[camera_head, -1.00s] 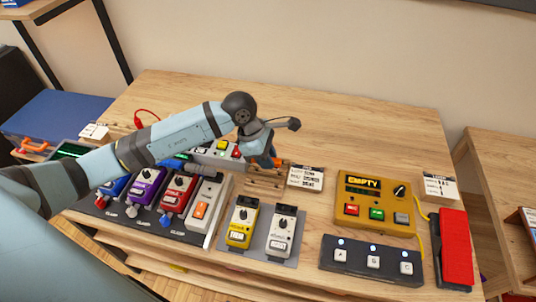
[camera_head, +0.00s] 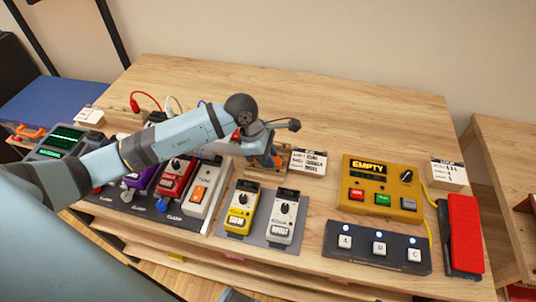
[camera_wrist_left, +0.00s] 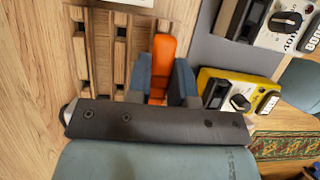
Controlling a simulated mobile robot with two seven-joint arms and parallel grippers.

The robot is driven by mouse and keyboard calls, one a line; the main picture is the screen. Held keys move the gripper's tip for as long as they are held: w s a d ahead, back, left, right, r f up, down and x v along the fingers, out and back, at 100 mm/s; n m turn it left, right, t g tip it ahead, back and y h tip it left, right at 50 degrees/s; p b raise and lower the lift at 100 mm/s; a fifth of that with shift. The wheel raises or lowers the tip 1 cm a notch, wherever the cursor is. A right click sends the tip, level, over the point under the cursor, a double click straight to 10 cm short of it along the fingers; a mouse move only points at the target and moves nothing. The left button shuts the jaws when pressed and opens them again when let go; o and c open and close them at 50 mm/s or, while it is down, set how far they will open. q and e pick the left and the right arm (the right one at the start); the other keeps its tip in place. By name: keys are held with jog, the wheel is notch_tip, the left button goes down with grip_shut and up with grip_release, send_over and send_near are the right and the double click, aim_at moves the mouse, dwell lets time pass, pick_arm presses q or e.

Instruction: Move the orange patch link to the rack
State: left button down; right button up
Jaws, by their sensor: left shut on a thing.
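My left gripper (camera_head: 270,157) is shut on the orange patch link (camera_head: 278,161). The wrist view shows the link (camera_wrist_left: 163,65) upright between the two blue-grey fingers (camera_wrist_left: 163,82). The gripper is at the wooden slotted rack (camera_head: 262,177), behind the yellow and white pedals. In the wrist view the rack (camera_wrist_left: 101,50) has several slats, and the link is over or at its right side. I cannot tell whether the link touches the rack or sits in a slot. The arm hides part of the rack in the head view. My right gripper is out of view.
A label card (camera_head: 309,162) stands just right of the rack. A yellow pedal (camera_head: 241,212) and a white pedal (camera_head: 285,217) stand in front. The yellow EMPTY box (camera_head: 381,187) and a dark footswitch (camera_head: 376,247) are at right. The back of the table is clear.

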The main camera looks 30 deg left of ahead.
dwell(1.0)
pick_arm(q)
jog(key=shift+f+b, duration=0.15)
jog(key=shift+b, duration=0.3)
dwell(0.3)
jog(key=shift+f+b, duration=0.9)
jog(key=shift+b, duration=0.2)
dwell(1.0)
dwell(0.3)
jog(key=c, duration=0.9)
grip_release()
jog(key=shift+c, duration=0.2)
jog(key=o, duration=0.3)
jog(key=shift+r, duration=0.1)
jog(key=shift+w+a, duration=0.1)
jog(key=shift+c, duration=0.4)
